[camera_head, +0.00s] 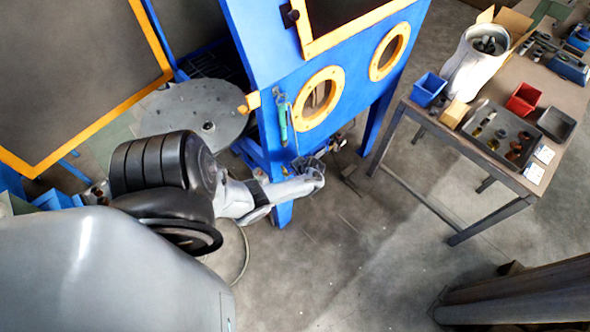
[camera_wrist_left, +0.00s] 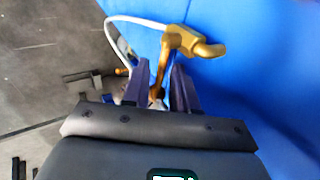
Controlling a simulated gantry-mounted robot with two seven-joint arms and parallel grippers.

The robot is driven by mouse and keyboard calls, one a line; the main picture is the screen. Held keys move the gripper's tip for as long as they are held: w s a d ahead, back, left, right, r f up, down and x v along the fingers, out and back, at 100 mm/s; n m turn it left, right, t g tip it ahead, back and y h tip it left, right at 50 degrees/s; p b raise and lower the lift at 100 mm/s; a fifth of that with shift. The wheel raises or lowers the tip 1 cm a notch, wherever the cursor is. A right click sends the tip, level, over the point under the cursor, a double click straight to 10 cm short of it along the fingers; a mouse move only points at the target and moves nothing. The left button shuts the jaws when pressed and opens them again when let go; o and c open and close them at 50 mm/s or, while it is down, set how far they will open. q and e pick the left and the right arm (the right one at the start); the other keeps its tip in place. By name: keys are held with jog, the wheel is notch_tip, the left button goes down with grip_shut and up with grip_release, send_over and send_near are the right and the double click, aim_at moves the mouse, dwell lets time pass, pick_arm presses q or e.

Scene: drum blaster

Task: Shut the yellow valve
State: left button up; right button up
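The yellow valve (camera_wrist_left: 180,42) is brass-coloured and sits against the blue cabinet in the left wrist view. Its bent end points right, and a narrow stem or lever runs down from it between my fingers. My left gripper (camera_wrist_left: 158,88) has its two dark fingers apart, one on each side of that narrow part, with gaps visible. In the head view my left gripper (camera_head: 317,170) is low beside the cabinet's front leg, and I cannot make out the valve there. My right gripper is not in view.
The blue blasting cabinet (camera_head: 268,138) with yellow-ringed ports stands by my left arm. A pale hose (camera_wrist_left: 125,22) curves behind the valve. A round metal table (camera_head: 190,112) is at left. A workbench (camera_head: 480,170) with trays and bins stands right. Floor between is mostly clear.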

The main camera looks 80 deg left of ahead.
pick_arm(q)
jog(key=p+v, duration=0.3)
jog(key=v, duration=0.7)
jog(key=shift+p, duration=0.4)
